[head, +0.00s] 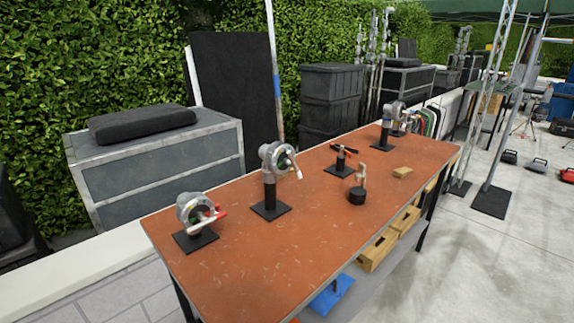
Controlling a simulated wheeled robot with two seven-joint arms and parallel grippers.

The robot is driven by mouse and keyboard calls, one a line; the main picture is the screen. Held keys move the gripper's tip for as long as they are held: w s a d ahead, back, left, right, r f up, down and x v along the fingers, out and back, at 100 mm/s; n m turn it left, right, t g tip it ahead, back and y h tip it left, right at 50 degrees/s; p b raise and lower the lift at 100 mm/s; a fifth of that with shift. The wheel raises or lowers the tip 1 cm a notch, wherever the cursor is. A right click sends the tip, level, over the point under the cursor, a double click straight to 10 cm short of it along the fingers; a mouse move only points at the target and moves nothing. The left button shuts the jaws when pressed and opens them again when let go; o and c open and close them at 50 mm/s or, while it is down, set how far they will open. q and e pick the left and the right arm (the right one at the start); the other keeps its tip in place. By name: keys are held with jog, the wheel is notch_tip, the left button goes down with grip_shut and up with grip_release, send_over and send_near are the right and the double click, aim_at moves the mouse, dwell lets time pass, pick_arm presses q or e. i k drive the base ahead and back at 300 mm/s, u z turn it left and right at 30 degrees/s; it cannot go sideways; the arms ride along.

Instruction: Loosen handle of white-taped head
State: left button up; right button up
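Several silver grip heads stand on black square bases on an orange-brown table (330,235). The middle head (272,156) sits upright on a black post, and its handle has a whitish end (298,174) pointing down and right. The nearest head (187,210), at the left, sits low on its base and has a red-marked handle (215,215). Another head (391,110) stands at the far end; its handle markings are too small to tell. Neither of my grippers is in view, and nothing touches the heads.
A small red-marked clamp (340,160) on a base, a black round piece (357,196) with a pale upright part, and a wooden block (402,172) also stand on the table. Wooden boxes (378,250) sit on the shelf below.

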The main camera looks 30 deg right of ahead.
aim_at(289, 161)
jog(key=z, duration=0.6)
jog(key=k, duration=1.35)
jog(key=z, duration=0.55)
jog(key=i, duration=1.15)
jog(key=z, duration=0.7)
